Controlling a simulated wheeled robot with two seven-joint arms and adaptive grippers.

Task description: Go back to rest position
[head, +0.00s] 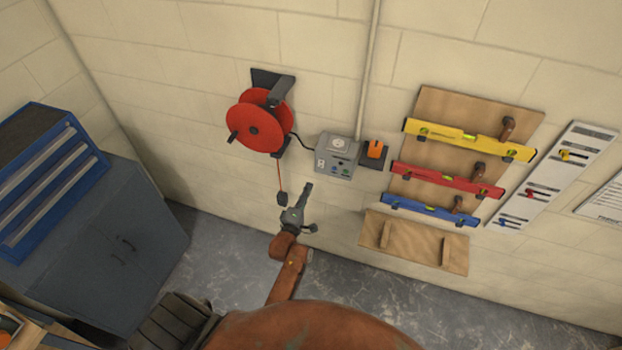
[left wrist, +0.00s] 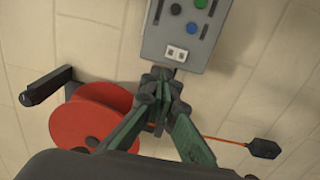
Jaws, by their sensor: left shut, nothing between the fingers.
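My left gripper (head: 306,188) is shut and empty in the head view, pointing up toward the wall below the grey control box. It also shows in the left wrist view (left wrist: 160,88), with its green-edged fingers together and nothing between them. The red cable reel (head: 258,122) is on the wall above and left of the gripper. A dark plug (head: 283,199) hangs from the reel's cord close to the gripper; the left wrist view shows this plug (left wrist: 264,148) apart from the fingers. My right gripper is in neither view.
The grey control box (head: 337,156) with sockets and buttons is on the wall, beside an orange device (head: 375,149). A wooden rack (head: 409,180) holds yellow, red and blue levels to the right. A blue toolbox (head: 48,190) stands on a grey cabinet (head: 110,245) at the left.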

